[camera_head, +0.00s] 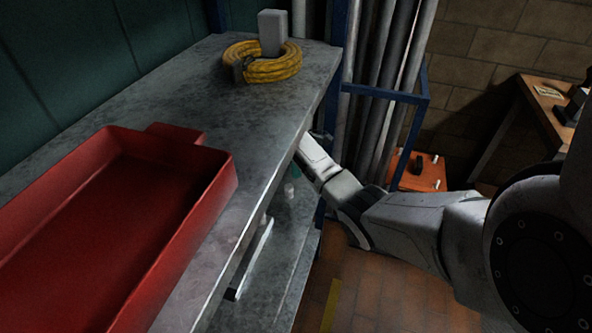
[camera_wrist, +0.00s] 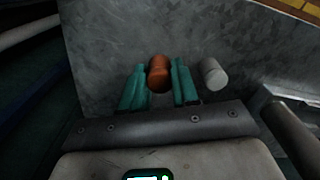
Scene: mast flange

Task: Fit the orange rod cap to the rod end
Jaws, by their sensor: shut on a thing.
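The orange rod cap (camera_wrist: 159,73) is a short cylinder between the two teal fingers of my gripper (camera_wrist: 159,82) in the wrist view. The fingers are shut on it, and its rounded end sticks out past the fingertips. Below or behind it is a grey metal shelf surface (camera_wrist: 110,35); I cannot tell whether the cap touches it. In the head view my arm reaches under the upper shelf, and my gripper is mostly hidden there. I cannot make out which rod end is the one to be capped.
A grey cylinder (camera_wrist: 213,73) stands just right of my fingers. A dark bar (camera_wrist: 291,133) lies farther right. The upper shelf (camera_head: 185,95) holds a red tray (camera_head: 215,190) and a yellow coil (camera_head: 265,70). Grey pipes (camera_head: 385,90) stand in a blue rack behind my arm.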

